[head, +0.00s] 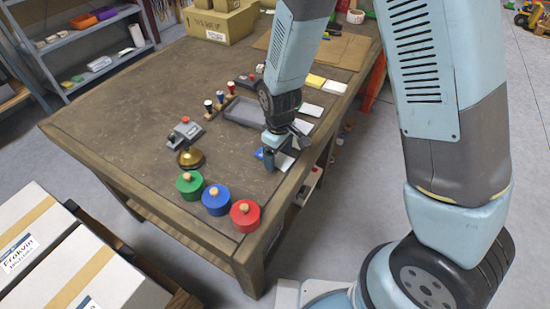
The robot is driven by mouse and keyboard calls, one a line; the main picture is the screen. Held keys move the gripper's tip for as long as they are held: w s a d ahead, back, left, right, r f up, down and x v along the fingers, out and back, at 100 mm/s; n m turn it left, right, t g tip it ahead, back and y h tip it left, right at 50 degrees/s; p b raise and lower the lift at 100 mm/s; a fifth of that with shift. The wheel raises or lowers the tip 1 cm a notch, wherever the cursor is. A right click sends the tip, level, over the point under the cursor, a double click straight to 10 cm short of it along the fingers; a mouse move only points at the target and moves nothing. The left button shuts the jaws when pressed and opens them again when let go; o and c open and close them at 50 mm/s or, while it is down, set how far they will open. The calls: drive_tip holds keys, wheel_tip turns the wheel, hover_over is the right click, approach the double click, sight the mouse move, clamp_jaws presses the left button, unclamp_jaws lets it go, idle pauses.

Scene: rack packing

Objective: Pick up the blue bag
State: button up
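A small blue patch (259,153), which may be the blue bag, shows at the left side of my gripper near the table's right edge. Most of it is hidden behind the gripper. My gripper (272,162) points down, low over the tabletop. Its fingers are small and dark here, so I cannot tell whether they are open, shut or touching the blue thing. A flat whitish packet (285,161) lies just right of the fingers.
More flat packets, white (312,110) and yellow (315,80), lie along the table's right side. A grey tray (243,112) is close behind the gripper. Green (189,185), blue (216,200) and red (245,216) knobbed cylinders stand in front, beside a brass bell (190,157). The table's left is clear.

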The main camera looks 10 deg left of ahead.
drive_tip(key=c, duration=1.1)
drive_tip(key=shift+o, duration=0.2)
